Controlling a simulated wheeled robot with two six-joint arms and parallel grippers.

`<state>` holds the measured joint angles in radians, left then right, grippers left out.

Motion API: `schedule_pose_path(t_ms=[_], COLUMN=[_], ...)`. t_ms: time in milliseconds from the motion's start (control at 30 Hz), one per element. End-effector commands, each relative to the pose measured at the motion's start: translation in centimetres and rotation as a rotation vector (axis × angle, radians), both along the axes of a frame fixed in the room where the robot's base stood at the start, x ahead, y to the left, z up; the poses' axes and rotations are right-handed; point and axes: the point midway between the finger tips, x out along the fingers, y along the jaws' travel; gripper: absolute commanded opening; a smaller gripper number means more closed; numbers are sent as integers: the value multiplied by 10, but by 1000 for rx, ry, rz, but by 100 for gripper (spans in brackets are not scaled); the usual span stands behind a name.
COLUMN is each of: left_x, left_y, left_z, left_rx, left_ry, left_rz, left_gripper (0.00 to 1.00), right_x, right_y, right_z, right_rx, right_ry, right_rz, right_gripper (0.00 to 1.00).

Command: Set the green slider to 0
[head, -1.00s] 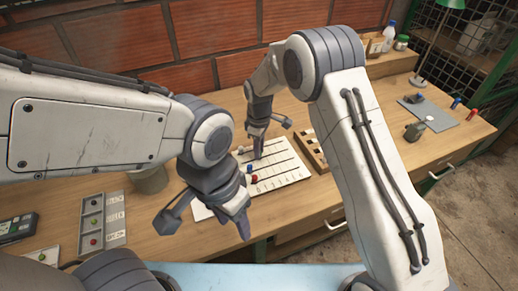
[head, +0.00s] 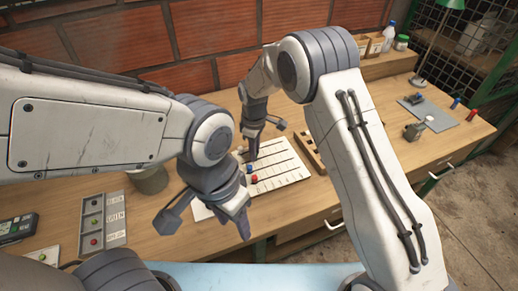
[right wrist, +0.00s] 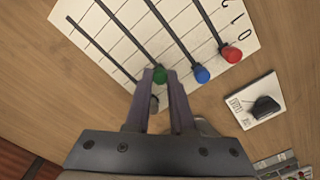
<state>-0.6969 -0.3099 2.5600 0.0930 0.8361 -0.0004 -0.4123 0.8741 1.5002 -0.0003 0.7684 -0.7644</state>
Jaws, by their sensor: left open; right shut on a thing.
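The white slider board (head: 290,172) lies on the bench and fills the top of the right wrist view (right wrist: 110,40). It has dark parallel slots and printed numbers, with 0 at the lower right edge. The green knob (right wrist: 160,75) is between the fingertips of my right gripper (right wrist: 160,84), which is shut on it. The blue knob (right wrist: 202,74) and red knob (right wrist: 232,55) stand to its right, near the 0 end. A pale knob (right wrist: 153,103) is partly hidden by the fingers. My left gripper (head: 240,220) is open and empty, in front of the board.
A button box (head: 103,220) and a dark meter (head: 15,228) lie at the left. A wooden rack (head: 306,150) stands beside the board. A card with a black object (right wrist: 264,107) lies off the board's edge. A grey mat (head: 430,117) lies at the right.

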Motion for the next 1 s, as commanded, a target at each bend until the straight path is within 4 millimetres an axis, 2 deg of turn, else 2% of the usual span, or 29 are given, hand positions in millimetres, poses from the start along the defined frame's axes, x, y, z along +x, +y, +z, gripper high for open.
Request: schedule_pose_path(t_ms=[100,200,500,533,600,867,1000], left_x=[0,0,0,0,0,0,0], left_y=[0,0,0,0,0,0,0], left_z=[4,5,4,4,4,4,3], left_rx=[0,0,0,0,0,0,0], left_ry=[0,0,0,0,0,0,0], left_rz=[0,0,0,0,0,0,0], left_gripper=[53,53,53,53,53,53,53], right_x=[-9,-13,-14,-14,-14,-14,-13], right_y=[23,33,37,37,37,35,35], right_z=[2,2,1,1,1,1,7], right_rx=[1,1,4,4,4,1,3], right_ry=[-2,-3,-3,-3,-3,-2,-3], right_rz=[6,4,2,2,2,1,1], right_gripper=[0,0,0,30,53,53,53])
